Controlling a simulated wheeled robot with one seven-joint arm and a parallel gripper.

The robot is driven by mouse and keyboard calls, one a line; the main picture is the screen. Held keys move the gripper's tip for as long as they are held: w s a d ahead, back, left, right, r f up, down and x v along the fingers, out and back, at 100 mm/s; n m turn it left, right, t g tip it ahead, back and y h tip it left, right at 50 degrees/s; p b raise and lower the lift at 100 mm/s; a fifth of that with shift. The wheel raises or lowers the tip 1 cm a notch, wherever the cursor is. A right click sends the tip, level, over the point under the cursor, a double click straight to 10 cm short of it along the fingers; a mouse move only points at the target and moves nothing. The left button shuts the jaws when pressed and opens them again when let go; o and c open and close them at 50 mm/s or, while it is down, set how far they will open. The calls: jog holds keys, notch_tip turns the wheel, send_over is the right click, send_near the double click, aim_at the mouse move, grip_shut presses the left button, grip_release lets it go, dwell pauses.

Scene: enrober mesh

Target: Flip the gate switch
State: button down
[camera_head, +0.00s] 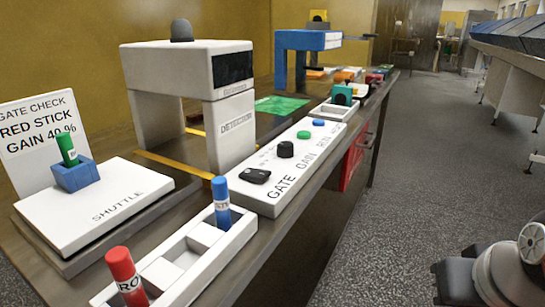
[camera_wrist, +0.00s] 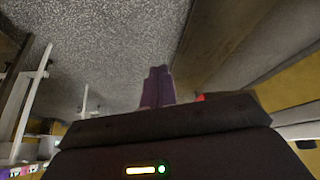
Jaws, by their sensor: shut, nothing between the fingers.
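The gate switch (camera_head: 255,175) is a black rocker at the near end of a white control panel (camera_head: 266,199), beside the printed word GATE. The head view is too coarse to tell which way it is set. My gripper (camera_wrist: 158,72) shows in the wrist view as two purplish fingers held together, with nothing between them. It points over the speckled floor and the table edge, away from the switch. The fingers cannot be made out in the head view, where only part of my arm shows at the lower right.
A black knob (camera_head: 285,149), green button (camera_head: 304,134) and blue button (camera_head: 318,122) follow the switch along the panel. A white rack (camera_head: 238,236) with red and blue sticks stands in front. A detector arch (camera_head: 232,128) and shuttle (camera_head: 95,212) with a green stick are behind. The right aisle floor is open.

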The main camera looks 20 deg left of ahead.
jog(key=w+a+r+n+g+y, duration=0.3)
jog(key=a+r+n+y, duration=0.3)
jog(key=a+r+n, duration=0.8)
jog(key=a+r+g, duration=0.1)
jog(key=a+r, duration=0.8)
jog(key=r, duration=0.2)
jog(key=shift+a+r+g, duration=0.25)
jog(key=shift+g, duration=0.15)
